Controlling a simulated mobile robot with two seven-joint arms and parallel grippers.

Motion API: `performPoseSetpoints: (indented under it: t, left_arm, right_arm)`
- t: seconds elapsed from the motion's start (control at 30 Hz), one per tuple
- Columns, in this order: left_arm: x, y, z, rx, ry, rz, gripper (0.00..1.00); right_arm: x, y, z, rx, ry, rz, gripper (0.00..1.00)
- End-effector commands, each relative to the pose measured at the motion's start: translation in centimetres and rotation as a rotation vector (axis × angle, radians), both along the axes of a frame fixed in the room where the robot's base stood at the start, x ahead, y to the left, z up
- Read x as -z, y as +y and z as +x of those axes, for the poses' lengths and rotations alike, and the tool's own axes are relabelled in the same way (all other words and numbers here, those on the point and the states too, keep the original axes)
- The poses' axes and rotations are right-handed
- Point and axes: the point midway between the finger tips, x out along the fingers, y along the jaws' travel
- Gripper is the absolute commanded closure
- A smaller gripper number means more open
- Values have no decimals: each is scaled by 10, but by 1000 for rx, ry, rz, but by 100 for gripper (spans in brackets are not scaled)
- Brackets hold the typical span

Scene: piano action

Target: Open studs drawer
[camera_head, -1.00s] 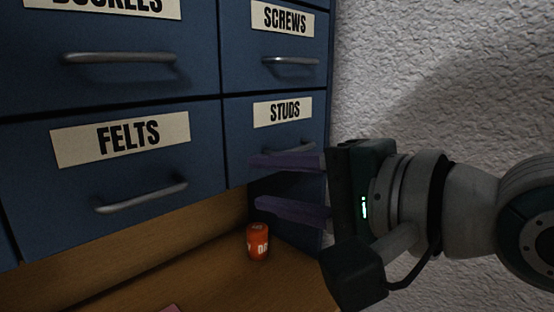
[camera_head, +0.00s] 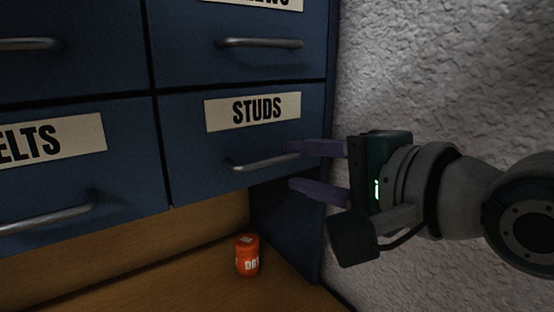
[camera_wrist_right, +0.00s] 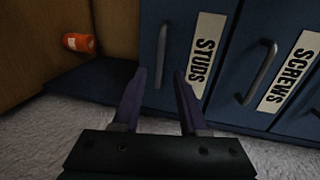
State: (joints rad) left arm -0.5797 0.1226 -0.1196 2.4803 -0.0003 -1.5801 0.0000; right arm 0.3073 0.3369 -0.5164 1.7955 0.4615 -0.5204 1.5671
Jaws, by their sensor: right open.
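The studs drawer (camera_head: 190,160) is a blue drawer front with a white STUDS label and is shut. Its metal bar handle (camera_head: 265,163) sits below the label. In the right wrist view the drawer handle (camera_wrist_right: 161,57) stands upright in the picture, ahead of the fingertips. My right gripper (camera_head: 288,166) is open, its purple fingers pointing left at the right end of the handle, one finger higher and one lower. I cannot tell whether a finger touches the handle. My left gripper is not in view.
The screws drawer (camera_wrist_right: 265,50) is above the studs drawer, and the felts drawer (camera_head: 70,165) is to its left. An orange container (camera_head: 247,255) stands on the wooden surface (camera_head: 190,285) below. A rough white wall (camera_head: 440,60) is at the right.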

Motion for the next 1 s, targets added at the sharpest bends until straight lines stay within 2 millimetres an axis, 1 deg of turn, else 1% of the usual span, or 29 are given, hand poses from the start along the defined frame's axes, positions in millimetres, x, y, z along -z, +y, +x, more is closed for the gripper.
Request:
performPoseSetpoints:
  t: [0.03, 0.1, 0.3, 0.5, 0.73, 0.77, 1.0]
  left_arm:
    - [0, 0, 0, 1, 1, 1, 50]
    - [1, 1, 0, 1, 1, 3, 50]
    - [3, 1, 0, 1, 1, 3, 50]
    - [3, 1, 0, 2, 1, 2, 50]
    - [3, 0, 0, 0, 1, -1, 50]
    - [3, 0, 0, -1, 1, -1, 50]
    - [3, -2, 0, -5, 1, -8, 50]
  right_arm:
    - [1, 6, 8, -1, 0, 0, 57]
    - [4, 12, 17, 0, 0, 1, 57]
    - [9, 24, 36, 0, 0, 0, 57]
    - [11, 29, 43, -1, 0, -1, 57]
    - [11, 29, 43, 0, -1, -1, 57]
    - [11, 29, 43, 0, -1, -1, 58]
    - [11, 29, 43, 0, -1, -1, 85]
